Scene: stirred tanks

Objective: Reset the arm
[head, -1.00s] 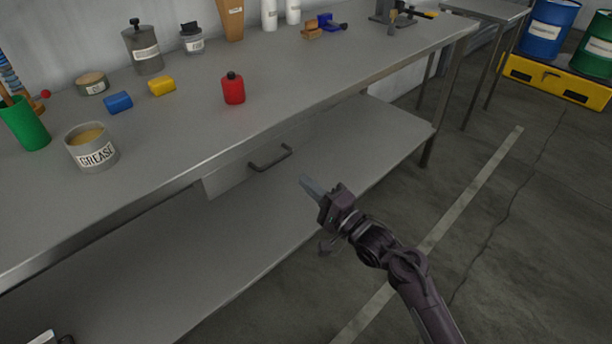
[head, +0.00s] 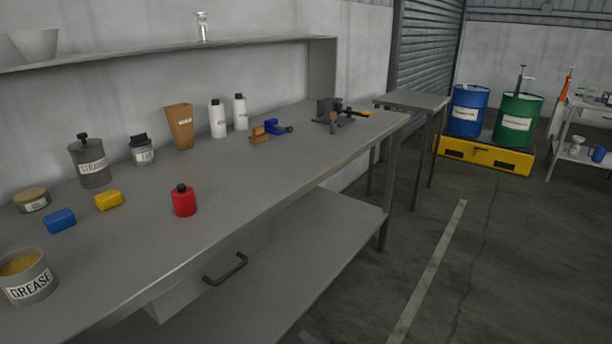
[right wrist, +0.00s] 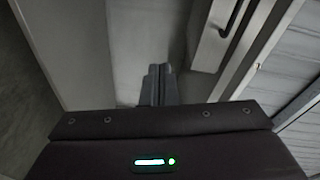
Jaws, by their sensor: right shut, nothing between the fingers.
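My right gripper (right wrist: 156,82) shows in the right wrist view with its two grey fingers together and nothing between them. It is in the space by the workbench, with the drawer handle (right wrist: 232,18) up and to the right of the fingers, apart from them. In the head view my right arm is almost wholly out of the picture; only a small dark bit shows at the bottom edge. My left gripper is in neither view now.
The workbench (head: 240,200) bears a red bottle (head: 184,201), a grease tin (head: 28,278), blue and yellow blocks and other containers. Its drawer handle (head: 225,269) juts out at the front. Blue (head: 467,110) and green drums stand far right.

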